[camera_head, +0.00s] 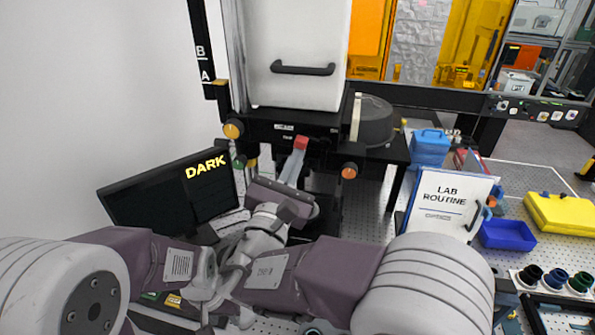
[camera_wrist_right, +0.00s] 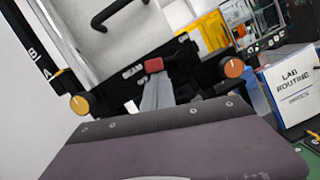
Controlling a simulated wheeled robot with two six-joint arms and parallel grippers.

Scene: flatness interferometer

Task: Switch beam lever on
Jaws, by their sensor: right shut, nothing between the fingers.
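The beam lever shows as a red block (camera_head: 301,142) on the black front panel of the instrument. It also shows in the right wrist view (camera_wrist_right: 154,65), beside a label that reads BEAM. My right gripper (camera_head: 296,156) is shut and empty. Its grey fingers reach up to just below the red block, and they show in the right wrist view (camera_wrist_right: 157,88). I cannot tell whether they touch it. The lever's lower part is hidden behind the fingers. The monitor (camera_head: 150,207) at the left reads DARK in yellow.
A white housing with a black handle (camera_head: 302,70) stands above. A LAB ROUTINE board (camera_head: 447,203), a blue tray (camera_head: 507,235) and a yellow case (camera_head: 560,212) are at the right.

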